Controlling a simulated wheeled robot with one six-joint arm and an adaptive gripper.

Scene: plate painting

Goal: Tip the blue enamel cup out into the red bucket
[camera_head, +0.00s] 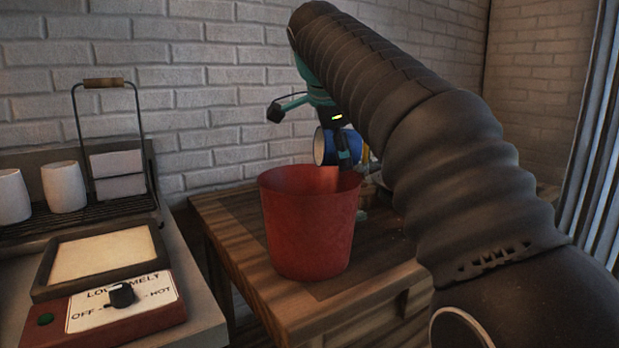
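The red bucket (308,225) stands upright near the front edge of the wooden table. The blue enamel cup (330,147) lies on its side in the air over the bucket's back rim, its mouth turned to the left. My gripper (346,156) is at the right part of the cup, with a dark finger across it, and appears shut on it. My arm comes in from the right and hides part of the gripper. The inside of the bucket is mostly hidden, and I cannot see whether anything is in it or coming out of the cup.
The wooden table (232,228) has bare room left of the bucket. Small items behind the bucket are partly hidden by my arm. At left is a counter with a hot plate (103,254), a control knob (122,295), white cups (63,187) and a wire rack. A brick wall stands behind.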

